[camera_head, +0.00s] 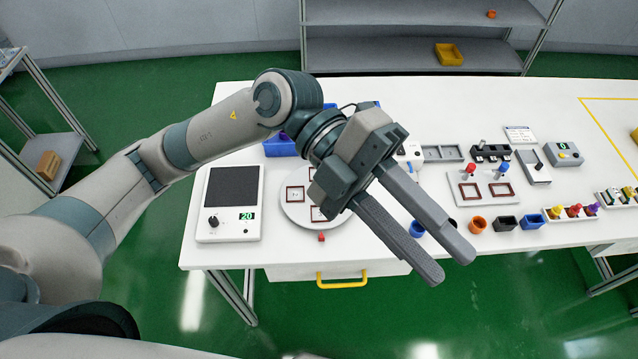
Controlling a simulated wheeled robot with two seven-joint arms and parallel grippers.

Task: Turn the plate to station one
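The plate (287,210) is a round, pale disc on the white table, right of the panel with the dark screen. It carries several dark-red square frames; one frame (295,194) at its left holds a small marked label, too small to read. A small red pointer (321,237) stands at the plate's front edge. My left gripper (455,266) hangs above the table, its fingers pointing toward the front right. The fingers are apart with nothing held between them. Its body hides the plate's right part. My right gripper is out of view.
A panel (231,190) with a knob and a green "20" display is at left. Blue bins (279,148) stand behind the plate. Orange, black and blue cups (477,224) and a board with red frames (484,191) are at right. A yellow drawer handle (342,283) juts out in front.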

